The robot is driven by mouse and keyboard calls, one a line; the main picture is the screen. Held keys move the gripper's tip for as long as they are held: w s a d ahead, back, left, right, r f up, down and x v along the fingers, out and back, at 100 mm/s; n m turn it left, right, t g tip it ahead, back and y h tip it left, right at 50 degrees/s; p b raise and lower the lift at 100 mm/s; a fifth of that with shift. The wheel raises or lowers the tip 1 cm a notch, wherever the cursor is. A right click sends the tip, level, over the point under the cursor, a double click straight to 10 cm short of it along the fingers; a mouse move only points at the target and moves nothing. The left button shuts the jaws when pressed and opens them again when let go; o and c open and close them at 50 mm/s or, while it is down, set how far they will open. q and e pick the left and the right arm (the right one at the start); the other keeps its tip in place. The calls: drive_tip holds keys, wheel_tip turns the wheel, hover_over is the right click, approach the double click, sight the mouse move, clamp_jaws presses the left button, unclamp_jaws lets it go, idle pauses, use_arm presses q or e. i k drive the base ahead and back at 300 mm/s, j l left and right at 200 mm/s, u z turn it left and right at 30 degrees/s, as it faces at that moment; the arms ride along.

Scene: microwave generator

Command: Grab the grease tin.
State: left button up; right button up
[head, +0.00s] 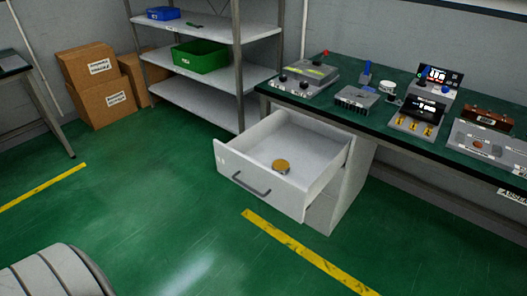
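A small round tin with a golden-yellow lid (281,166), which looks like the grease tin, sits inside an open white drawer (238,172). It stands on the drawer floor, apart from the walls. The drawer is pulled out from a white cabinet under the green-topped workbench and has a dark handle on its front. Neither gripper shows in the head view. A rounded grey part at the lower left looks like part of my own body.
The workbench (400,128) carries several devices. A shelf rack (215,30) with a green bin (201,57) and blue box (163,13) stands behind. Cardboard boxes (102,95) sit at the back left. Green floor before the drawer is clear.

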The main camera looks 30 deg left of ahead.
sight(282, 167)
drive_tip(key=u, duration=1.1)
drive_tip(key=i+j, duration=0.05)
